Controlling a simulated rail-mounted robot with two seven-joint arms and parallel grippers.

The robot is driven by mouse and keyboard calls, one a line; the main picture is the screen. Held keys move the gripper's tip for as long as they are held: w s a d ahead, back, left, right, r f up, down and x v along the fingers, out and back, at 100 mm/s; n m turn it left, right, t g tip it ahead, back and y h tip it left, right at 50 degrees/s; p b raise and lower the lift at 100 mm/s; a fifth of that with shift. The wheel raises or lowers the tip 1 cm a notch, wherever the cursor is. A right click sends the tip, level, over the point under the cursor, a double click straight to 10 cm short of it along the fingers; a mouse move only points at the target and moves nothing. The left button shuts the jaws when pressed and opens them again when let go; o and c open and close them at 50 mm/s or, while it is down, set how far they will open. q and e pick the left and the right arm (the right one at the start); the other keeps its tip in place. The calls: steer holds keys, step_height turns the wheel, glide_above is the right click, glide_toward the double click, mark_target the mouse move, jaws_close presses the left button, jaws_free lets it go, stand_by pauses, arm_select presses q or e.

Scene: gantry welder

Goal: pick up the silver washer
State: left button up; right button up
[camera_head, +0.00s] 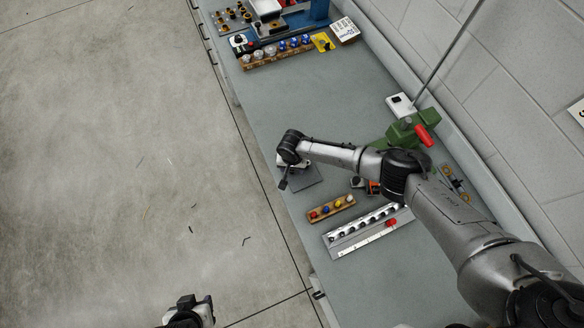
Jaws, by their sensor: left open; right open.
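My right gripper (284,182) is open, pointing down over the left edge of the workbench (320,100), beside a small dark grey plate (308,176). The wrist partly hides what lies under it. My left gripper (190,308) shows at the bottom edge, over the floor and away from the bench; it is open, and its lower part is cut off. I cannot make out the silver washer for certain. A small board with round metal-coloured pieces (455,182) lies at the bench's right side, too small to tell.
A green vise-like tool with a red handle (408,130) stands behind my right forearm. A wooden strip with coloured knobs (331,208) and a silver rack (366,230) lie nearer. A wooden rack of knobs (277,53) stands at the far end. The bench middle is clear.

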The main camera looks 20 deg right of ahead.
steer(key=c, duration=0.8)
jaws_close()
steer(key=shift+r, duration=0.15)
